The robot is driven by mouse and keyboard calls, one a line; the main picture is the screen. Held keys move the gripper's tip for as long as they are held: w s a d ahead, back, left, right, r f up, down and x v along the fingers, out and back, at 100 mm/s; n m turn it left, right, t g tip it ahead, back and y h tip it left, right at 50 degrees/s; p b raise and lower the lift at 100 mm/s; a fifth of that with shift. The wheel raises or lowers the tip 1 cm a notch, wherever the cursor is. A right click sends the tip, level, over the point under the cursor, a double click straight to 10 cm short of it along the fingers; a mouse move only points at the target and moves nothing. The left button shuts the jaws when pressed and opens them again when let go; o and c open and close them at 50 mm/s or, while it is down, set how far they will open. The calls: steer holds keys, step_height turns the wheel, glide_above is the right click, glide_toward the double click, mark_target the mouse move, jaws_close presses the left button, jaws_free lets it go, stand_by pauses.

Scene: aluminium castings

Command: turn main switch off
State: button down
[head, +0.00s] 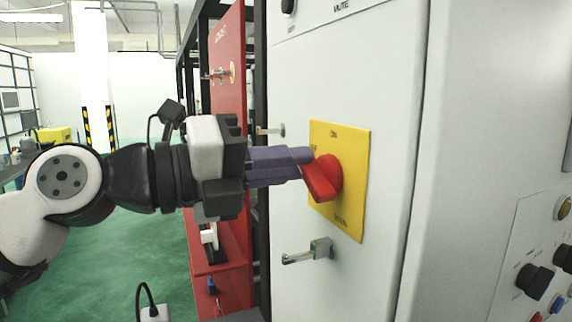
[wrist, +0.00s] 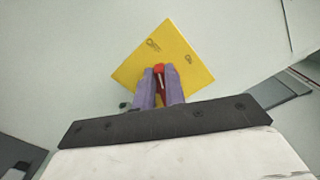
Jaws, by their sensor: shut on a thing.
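The main switch is a red rotary handle (head: 324,178) on a yellow square plate (head: 351,205) fixed to the front of a pale grey cabinet. In the head view the handle slants down and to the left from its hub. My gripper (head: 308,167) comes in from the left, its purple fingers shut on the handle. In the wrist view the red handle (wrist: 159,70) shows between the two purple fingers of my gripper (wrist: 160,78), with the yellow plate (wrist: 190,56) behind. The fingers hide part of the handle. The small plate lettering is hard to read.
A metal latch handle (head: 310,252) juts out from the cabinet (head: 390,290) below the plate. A smaller latch (head: 269,130) sits at upper left. A red panel (head: 228,70) stands behind my gripper. Black knobs (head: 534,281) are on the right face. Green floor lies open at left.

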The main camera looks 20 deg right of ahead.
stand_by(0.3)
steer(key=c, duration=1.5)
jaws_free()
steer(key=shift+o, duration=0.2)
steer(key=a+b, duration=0.3)
steer(key=a, duration=1)
steer(key=shift+s+a, duration=0.25)
steer(key=shift+a, duration=0.15)
